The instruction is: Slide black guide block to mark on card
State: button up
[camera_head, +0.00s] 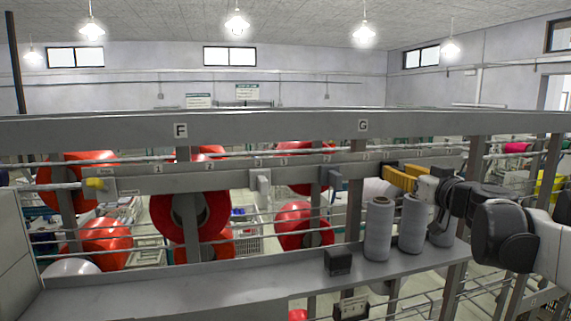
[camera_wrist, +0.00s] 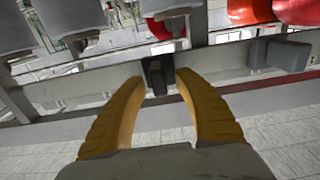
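In the wrist view a small black guide block (camera_wrist: 157,74) sits on the grey rail (camera_wrist: 100,88). My gripper (camera_wrist: 160,80) is open, with one yellow finger on each side of the block near its tips; I cannot tell whether either finger touches it. In the head view my gripper (camera_head: 397,177) is at the right part of the numbered rail (camera_head: 215,179), and the block between the fingers cannot be made out.
A grey block (camera_wrist: 287,54) stands right of my gripper in the wrist view. Grey thread spools (camera_head: 379,230) and a small black box (camera_head: 338,261) stand on the shelf (camera_head: 200,287). Red bobbins (camera_head: 305,222) sit behind.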

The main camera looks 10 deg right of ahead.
jog(key=shift+w, duration=0.2)
grip_shut()
jog(key=shift+s, duration=0.1)
jog(key=shift+d, duration=0.1)
jog(key=d, duration=0.7)
jog(key=d+b, duration=0.1)
jog(key=d, duration=0.6)
jog(key=d+b, duration=0.1)
jog(key=d, duration=0.7)
jog(key=shift+w+r, duration=0.1)
jog(key=shift+w, duration=0.3)
